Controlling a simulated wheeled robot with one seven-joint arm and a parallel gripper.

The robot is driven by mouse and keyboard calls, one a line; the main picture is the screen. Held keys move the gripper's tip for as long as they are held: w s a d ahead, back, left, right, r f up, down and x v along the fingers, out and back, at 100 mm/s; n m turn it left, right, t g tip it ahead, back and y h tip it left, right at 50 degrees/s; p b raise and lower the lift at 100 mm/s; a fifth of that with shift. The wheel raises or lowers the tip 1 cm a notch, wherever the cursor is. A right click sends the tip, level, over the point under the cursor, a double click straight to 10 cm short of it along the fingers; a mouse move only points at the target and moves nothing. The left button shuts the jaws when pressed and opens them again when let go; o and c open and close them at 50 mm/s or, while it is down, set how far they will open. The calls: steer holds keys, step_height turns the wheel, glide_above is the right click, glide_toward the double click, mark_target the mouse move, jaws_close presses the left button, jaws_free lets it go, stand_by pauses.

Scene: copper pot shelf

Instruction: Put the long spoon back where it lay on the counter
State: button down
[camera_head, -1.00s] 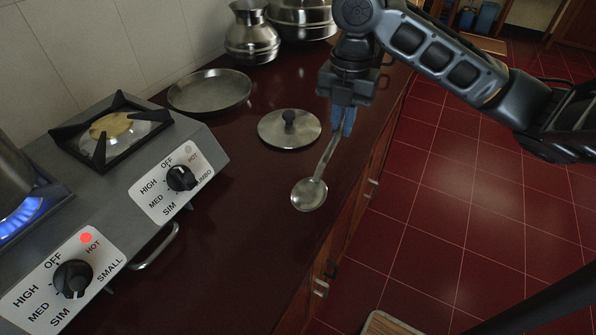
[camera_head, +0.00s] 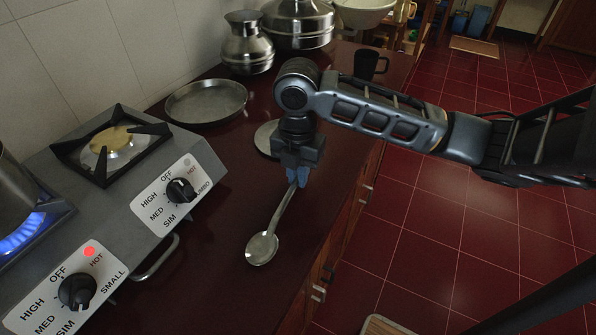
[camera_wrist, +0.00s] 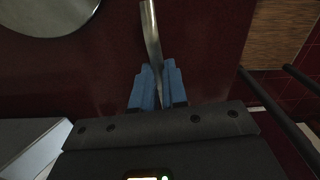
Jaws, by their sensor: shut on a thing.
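The long metal spoon (camera_head: 262,246) hangs from my gripper (camera_head: 297,183) over the dark red counter (camera_head: 225,225). Its bowl points toward the front and down-left in the head view. My gripper's blue fingers are shut on the handle near its far end. In the wrist view the handle (camera_wrist: 151,30) passes between the blue fingers (camera_wrist: 158,90). Whether the bowl touches the counter I cannot tell.
The stove (camera_head: 120,215) with a lit burner stands at the left. A steel plate (camera_head: 206,101), a lid (camera_head: 265,138) partly behind my gripper, a steel pot (camera_head: 249,45) and a dark mug (camera_head: 368,65) stand farther back. The counter's front is clear.

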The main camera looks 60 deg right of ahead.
steer(key=shift+f, duration=0.2)
steer(key=c, duration=1.2)
jaws_free()
steer(key=shift+o, duration=0.2)
step_height(320, 180, up, 8)
steer(key=shift+w+d+f+b, duration=0.1)
steer(key=shift+w+d+b, duration=0.05)
steer(key=shift+b, duration=0.35)
